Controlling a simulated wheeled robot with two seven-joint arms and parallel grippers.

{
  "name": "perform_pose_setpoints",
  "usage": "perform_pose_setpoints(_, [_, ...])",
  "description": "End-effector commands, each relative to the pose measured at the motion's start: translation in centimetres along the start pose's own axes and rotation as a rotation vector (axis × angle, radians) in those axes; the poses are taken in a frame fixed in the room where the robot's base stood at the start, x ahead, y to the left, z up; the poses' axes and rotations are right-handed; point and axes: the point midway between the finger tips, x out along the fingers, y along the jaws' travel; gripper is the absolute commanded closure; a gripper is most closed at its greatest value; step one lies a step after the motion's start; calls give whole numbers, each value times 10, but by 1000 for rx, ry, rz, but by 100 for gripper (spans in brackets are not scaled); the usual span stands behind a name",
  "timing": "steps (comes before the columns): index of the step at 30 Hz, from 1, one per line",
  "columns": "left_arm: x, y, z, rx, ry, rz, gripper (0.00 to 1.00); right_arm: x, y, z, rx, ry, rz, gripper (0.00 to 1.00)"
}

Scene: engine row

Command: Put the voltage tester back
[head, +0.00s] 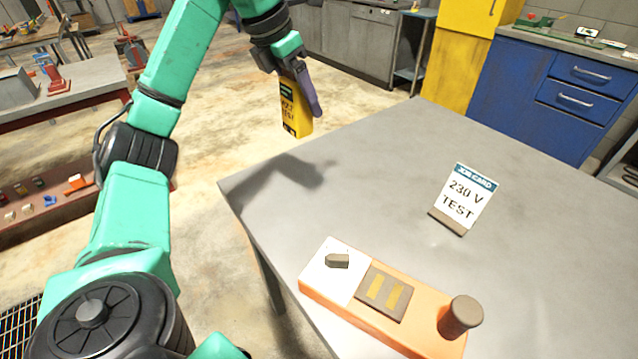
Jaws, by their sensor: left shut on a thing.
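The voltage tester (297,114) is a yellow and black block with dark lettering on its face. My left gripper (300,80) is shut on it and holds it in the air beyond the far left edge of the grey table (380,160). A purple-grey finger lies along the tester's right side. The tester hangs slightly tilted, apart from the table. The gripper's other finger is mostly hidden. My right gripper is not in view.
An orange test unit (425,326) with a switch, a plate and a round knob sits on the table's near side. A job card (463,198) reading "230 V TEST" stands to its right. A blue cabinet (560,90) and yellow cabinet (459,50) stand behind. A red bench (60,110) is left.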

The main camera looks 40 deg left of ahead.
Motion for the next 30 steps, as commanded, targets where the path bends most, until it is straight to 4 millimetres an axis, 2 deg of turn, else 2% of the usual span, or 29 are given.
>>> perform_pose_setpoints(3, [38,0,-16,0,4,-1,100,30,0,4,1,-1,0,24])
perform_pose_setpoints(9, [98,1,-42,-1,7,2,100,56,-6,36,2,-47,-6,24])
perform_pose_setpoints(13, [133,1,-56,-1,6,2,100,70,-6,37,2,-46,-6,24])
perform_pose_setpoints(18, [157,0,-66,0,3,1,100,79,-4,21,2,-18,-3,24])
perform_pose_setpoints(22, [179,0,-75,0,3,1,100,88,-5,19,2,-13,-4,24])
perform_pose_setpoints(30, [181,0,-75,1,-1,0,100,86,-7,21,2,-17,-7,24])
